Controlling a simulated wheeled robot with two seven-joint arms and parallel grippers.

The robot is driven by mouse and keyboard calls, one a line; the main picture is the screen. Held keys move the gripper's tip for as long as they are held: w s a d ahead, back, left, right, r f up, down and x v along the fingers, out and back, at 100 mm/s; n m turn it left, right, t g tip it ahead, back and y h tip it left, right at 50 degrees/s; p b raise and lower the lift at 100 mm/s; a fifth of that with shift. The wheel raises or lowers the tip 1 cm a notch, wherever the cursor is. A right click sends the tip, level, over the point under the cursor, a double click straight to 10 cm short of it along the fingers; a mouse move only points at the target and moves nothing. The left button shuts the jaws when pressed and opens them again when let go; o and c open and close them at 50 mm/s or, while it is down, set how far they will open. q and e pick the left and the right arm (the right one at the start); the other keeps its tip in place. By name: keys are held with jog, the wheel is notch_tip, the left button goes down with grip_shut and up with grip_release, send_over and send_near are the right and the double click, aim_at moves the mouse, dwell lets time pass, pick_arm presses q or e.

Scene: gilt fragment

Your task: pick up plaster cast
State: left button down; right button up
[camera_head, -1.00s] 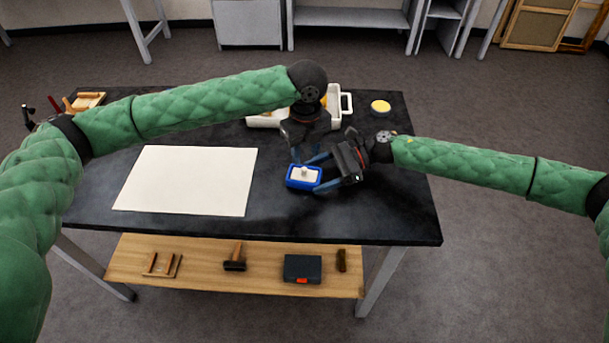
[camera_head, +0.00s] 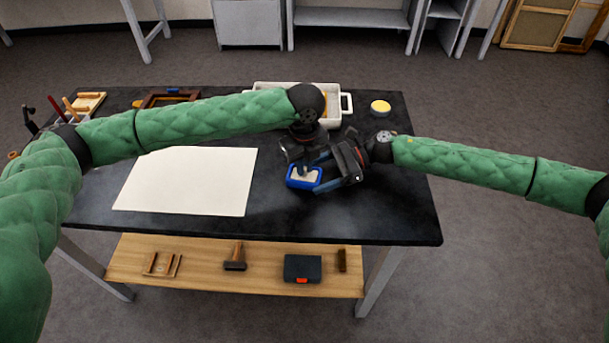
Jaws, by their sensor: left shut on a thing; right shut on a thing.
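The plaster cast (camera_head: 308,178) is a pale block inside a small blue tray-like mould (camera_head: 303,187) on the dark table, right of the white sheet. My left gripper (camera_head: 304,169) points down over it and is shut on the cast's small knob, which the fingers mostly hide. My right gripper (camera_head: 322,182) comes in from the right and is shut on the mould's right side. The cast appears to sit inside the mould, and the mould appears to rest on the table.
A large white sheet (camera_head: 188,182) lies left of the mould. A white handled tray (camera_head: 346,104) and a round yellow-topped dish (camera_head: 380,107) stand behind. A brown frame (camera_head: 150,100) and tools are at the back left. The table's right front is clear.

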pick_arm(q)
notch_tip(320, 180, up, 10)
dwell(0.7)
pick_arm(e)
jog(key=o, duration=0.8)
jog(key=shift+o, duration=0.2)
jog(key=v, duration=1.2)
